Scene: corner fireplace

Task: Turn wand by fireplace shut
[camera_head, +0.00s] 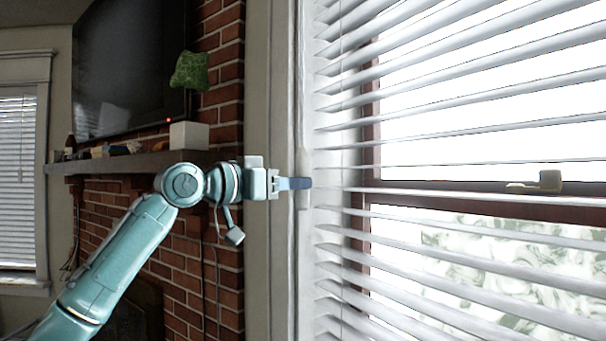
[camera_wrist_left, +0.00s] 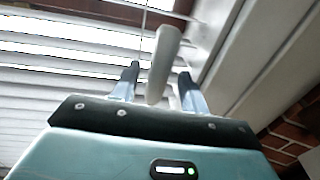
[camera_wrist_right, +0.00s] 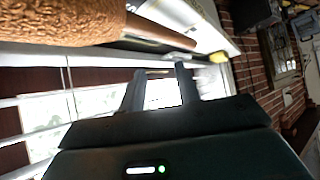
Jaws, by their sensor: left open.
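My left gripper (camera_head: 298,183) reaches in from the left to the near edge of the window blind (camera_head: 430,105). A pale, rod-like wand (camera_head: 303,205) hangs upright there at the fingertips. In the left wrist view the wand (camera_wrist_left: 163,62) stands between the two fingers of my open left gripper (camera_wrist_left: 158,74), with its lower end between them. Whether a finger touches it I cannot tell. The blind's slats are tilted with gaps, and bright light comes through. My right gripper (camera_wrist_right: 160,78) shows only in its own wrist view, fingers apart, with nothing seen gripped.
Left of the window is a brick fireplace wall (camera_head: 225,75) with a mantel (camera_head: 110,163). A brown textured object (camera_wrist_right: 65,20) lies close above my right gripper.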

